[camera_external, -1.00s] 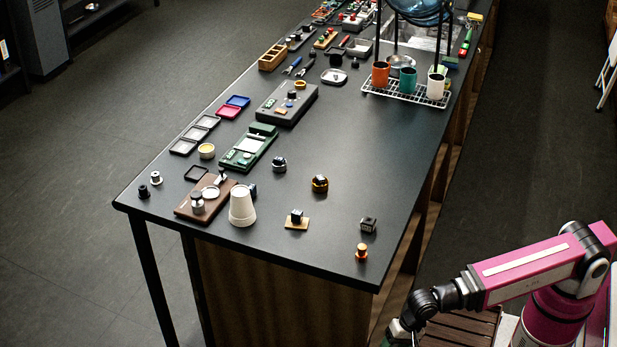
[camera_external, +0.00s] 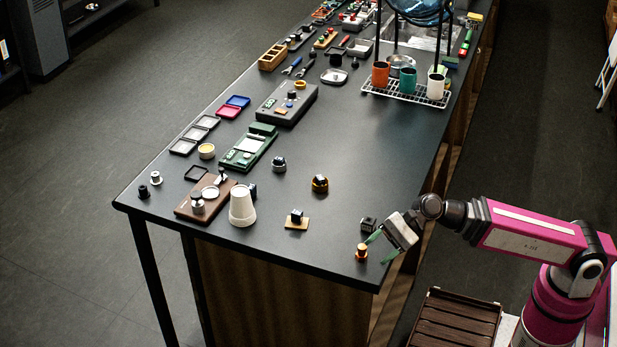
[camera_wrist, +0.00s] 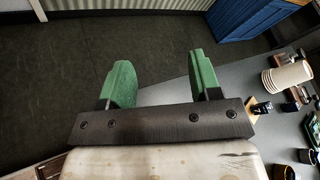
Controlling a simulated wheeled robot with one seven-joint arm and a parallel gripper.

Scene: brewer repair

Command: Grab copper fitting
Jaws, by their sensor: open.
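The copper fitting (camera_external: 361,252) stands upright near the right front corner of the dark worktop in the external view. It is a small orange-copper piece with a darker top. My gripper (camera_external: 381,248) is just to its right, tilted, with its green fingers pointing left and down towards it. The fingers are apart and nothing shows between them. In the wrist view my gripper (camera_wrist: 161,80) also shows open and empty, over the worktop's edge and the floor. I cannot make out the copper fitting for certain in the wrist view.
A small black block (camera_external: 368,224) stands close behind the fitting, near my gripper. A black cube on a wooden base (camera_external: 297,223), a gold-ringed piece (camera_external: 320,184) and upturned white cups (camera_external: 243,206) stand further left. The worktop's right edge is close.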

